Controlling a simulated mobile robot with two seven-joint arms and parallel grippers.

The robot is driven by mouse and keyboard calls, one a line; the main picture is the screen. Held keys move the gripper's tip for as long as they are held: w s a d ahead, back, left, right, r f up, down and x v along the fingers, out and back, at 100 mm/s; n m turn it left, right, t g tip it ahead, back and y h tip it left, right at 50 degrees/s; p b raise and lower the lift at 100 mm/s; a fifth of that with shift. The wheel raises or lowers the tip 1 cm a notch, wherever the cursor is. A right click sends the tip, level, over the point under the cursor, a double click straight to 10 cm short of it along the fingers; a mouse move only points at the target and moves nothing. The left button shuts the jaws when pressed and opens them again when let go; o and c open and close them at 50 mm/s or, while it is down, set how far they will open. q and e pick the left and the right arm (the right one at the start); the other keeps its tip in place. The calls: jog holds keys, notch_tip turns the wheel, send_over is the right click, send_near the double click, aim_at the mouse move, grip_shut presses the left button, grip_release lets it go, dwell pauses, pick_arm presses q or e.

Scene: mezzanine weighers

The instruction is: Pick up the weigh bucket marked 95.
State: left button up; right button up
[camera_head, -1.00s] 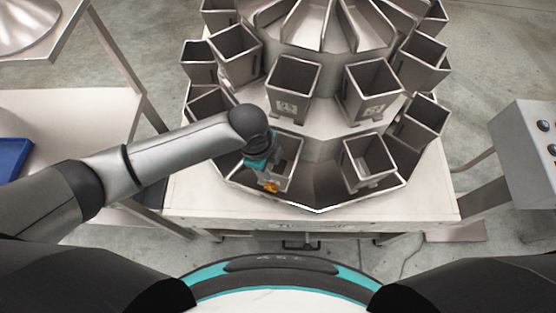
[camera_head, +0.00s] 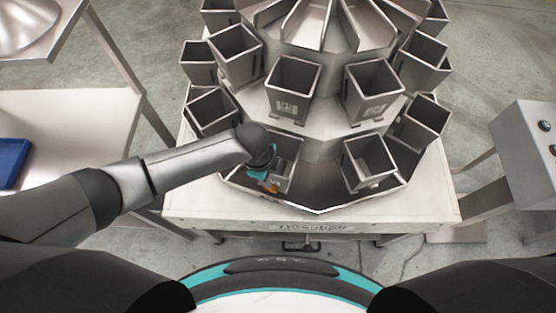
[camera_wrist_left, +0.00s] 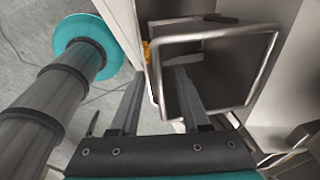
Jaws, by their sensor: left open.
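A grey metal weigh bucket (camera_head: 292,152) in the lower front row stands at my left gripper (camera_head: 268,180); it is large in the left wrist view (camera_wrist_left: 262,75). My left gripper is open there (camera_wrist_left: 155,85): one finger lies over the bucket's mouth and the other outside its wall, with the rim between them. I cannot tell whether they touch. The arm hides this bucket's front, so its number does not show. An upper-row bucket (camera_head: 291,88) has a small blurred plate that may read 95 or 85. My right gripper is out of view.
Similar buckets stand close by, one to the right (camera_head: 368,160) and one upper right (camera_head: 372,90) with an unreadable plate. The weigher's pale base (camera_head: 190,212) has a front ledge. A control box (camera_head: 525,150) stands right, and a blue tray (camera_head: 12,160) left.

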pick_arm(q)
jog(key=shift+f, duration=0.25)
dwell(0.4)
grip_shut()
dwell(0.6)
dwell(0.7)
